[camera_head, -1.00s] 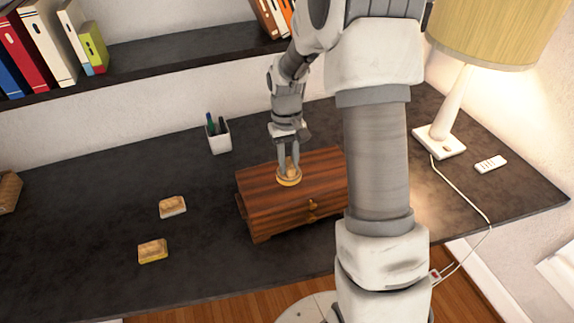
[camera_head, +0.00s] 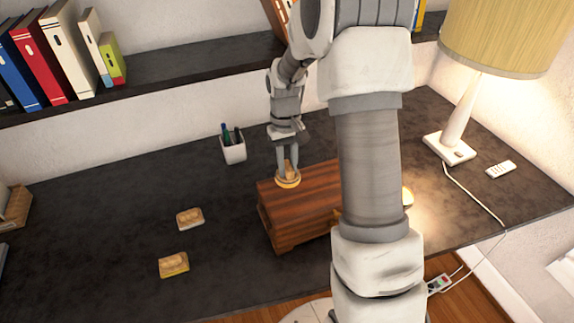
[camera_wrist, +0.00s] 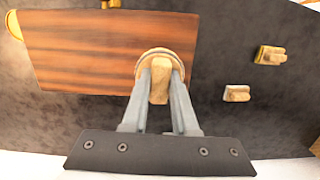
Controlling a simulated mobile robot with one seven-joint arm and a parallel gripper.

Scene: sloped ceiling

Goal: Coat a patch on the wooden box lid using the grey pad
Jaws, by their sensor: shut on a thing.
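The wooden box (camera_head: 300,213) stands on the dark desk, with a reddish-brown striped lid; my arm hides its right part in the head view. My gripper (camera_head: 287,172) points down and is shut on the wooden grip of a round pad (camera_head: 288,184). I see no coated patch on the lid (camera_wrist: 90,50).
Two rectangular wooden-topped pads lie left of the box, one pale-based (camera_head: 190,218), one yellow-based (camera_head: 174,265). A pen cup (camera_head: 233,149) stands behind. A lamp (camera_head: 462,115) and remote (camera_head: 501,169) are right. A yellowish object (camera_head: 407,196) shows by the box's right end.

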